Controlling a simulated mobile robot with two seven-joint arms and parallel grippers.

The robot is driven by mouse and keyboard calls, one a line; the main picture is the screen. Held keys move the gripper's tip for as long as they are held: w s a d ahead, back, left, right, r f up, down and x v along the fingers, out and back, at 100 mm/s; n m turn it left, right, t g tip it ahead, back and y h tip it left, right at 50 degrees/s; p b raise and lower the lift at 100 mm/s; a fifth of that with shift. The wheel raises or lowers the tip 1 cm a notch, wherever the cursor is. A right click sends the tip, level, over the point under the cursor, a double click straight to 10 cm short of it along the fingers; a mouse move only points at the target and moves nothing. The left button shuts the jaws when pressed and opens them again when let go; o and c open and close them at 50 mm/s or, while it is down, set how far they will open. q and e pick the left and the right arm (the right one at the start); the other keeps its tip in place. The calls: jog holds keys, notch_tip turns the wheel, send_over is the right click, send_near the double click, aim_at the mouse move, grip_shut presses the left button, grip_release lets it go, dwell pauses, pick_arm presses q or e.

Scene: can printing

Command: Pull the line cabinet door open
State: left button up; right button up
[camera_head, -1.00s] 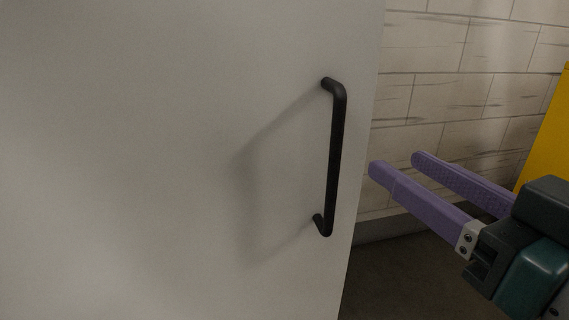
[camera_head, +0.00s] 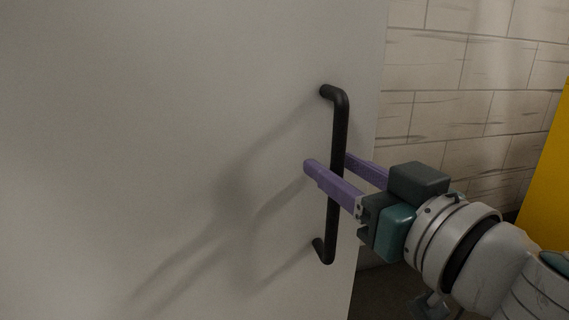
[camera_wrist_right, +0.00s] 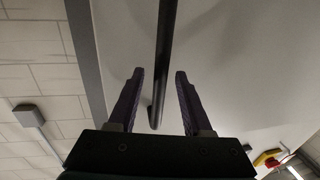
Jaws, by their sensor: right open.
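The cabinet door (camera_head: 170,130) is a large flat pale-grey panel filling the left and middle of the head view. It also shows in the right wrist view (camera_wrist_right: 240,60). A black vertical bar handle (camera_head: 339,130) sits near the door's right edge. My right gripper (camera_head: 328,160) has purple fingers, one on each side of the bar. In the right wrist view the handle (camera_wrist_right: 164,60) runs between the two fingers (camera_wrist_right: 158,74), with a gap on both sides. The gripper is open around the handle, not clamped on it. My left gripper is not in view.
A pale block wall (camera_head: 470,90) stands to the right behind the door's edge. A yellow panel (camera_head: 550,180) is at the far right. Dark floor (camera_head: 378,295) shows below the wall. A small grey box (camera_wrist_right: 27,115) is on the wall in the wrist view.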

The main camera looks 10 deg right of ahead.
jog(key=shift+w, duration=0.35)
jog(key=shift+c, duration=0.3)
grip_shut()
dwell(1.0)
